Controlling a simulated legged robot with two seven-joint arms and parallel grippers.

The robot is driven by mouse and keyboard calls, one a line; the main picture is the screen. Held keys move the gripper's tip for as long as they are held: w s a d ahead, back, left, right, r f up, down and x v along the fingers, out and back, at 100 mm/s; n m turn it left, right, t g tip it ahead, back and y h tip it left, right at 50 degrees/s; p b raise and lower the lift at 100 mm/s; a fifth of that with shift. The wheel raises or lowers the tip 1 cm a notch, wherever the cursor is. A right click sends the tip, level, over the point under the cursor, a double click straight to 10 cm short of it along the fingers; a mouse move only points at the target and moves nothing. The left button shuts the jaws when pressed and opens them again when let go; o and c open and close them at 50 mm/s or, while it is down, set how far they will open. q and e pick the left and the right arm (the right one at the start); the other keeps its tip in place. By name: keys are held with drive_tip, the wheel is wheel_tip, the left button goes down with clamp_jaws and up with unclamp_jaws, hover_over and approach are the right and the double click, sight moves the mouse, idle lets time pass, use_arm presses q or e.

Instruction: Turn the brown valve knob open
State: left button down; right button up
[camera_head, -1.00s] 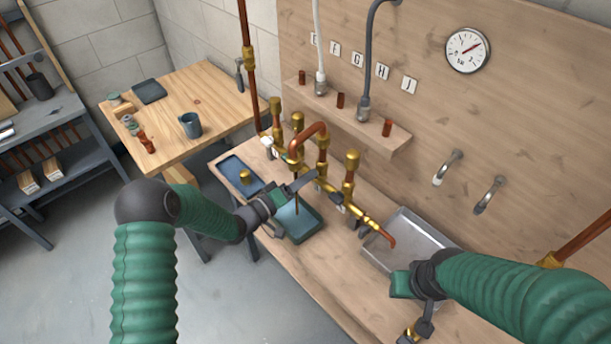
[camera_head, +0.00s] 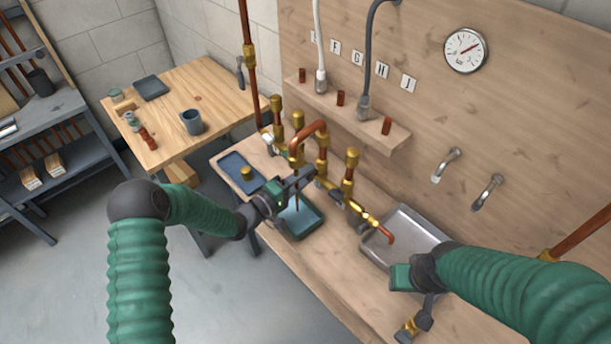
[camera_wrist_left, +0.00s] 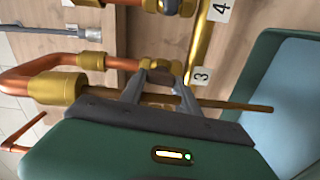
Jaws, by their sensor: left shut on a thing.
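My left gripper (camera_head: 304,179) is at the brass pipe assembly (camera_head: 322,168), over the near edge of the bench. In the left wrist view its two grey fingers (camera_wrist_left: 160,82) close in at a brass fitting marked 3. In the head view this bar (camera_head: 297,203) points down below the gripper. My right gripper (camera_head: 420,318) is at the lower right near a brass-coloured piece (camera_head: 408,327); its jaws are unclear.
A blue-green tray (camera_head: 318,226) lies below the left gripper, and a blue tray (camera_head: 232,163) lies farther left. A metal sink (camera_head: 436,235) is right of the pipes. A wooden table (camera_head: 205,88) with a mug (camera_head: 192,122) stands behind. A gauge (camera_head: 465,50) hangs on the wall.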

use_arm(q)
drive_tip(key=shift+a+f, duration=0.1)
drive_tip(key=shift+a, duration=0.05)
drive_tip(key=c, duration=0.9)
unclamp_jaws()
drive_tip(key=shift+w, duration=0.15)
drive_tip(key=b+v, duration=0.1)
drive_tip(key=v, duration=1.6)
drive_tip(key=shift+w+a+f, duration=0.1)
drive_tip(key=shift+a, duration=0.05)
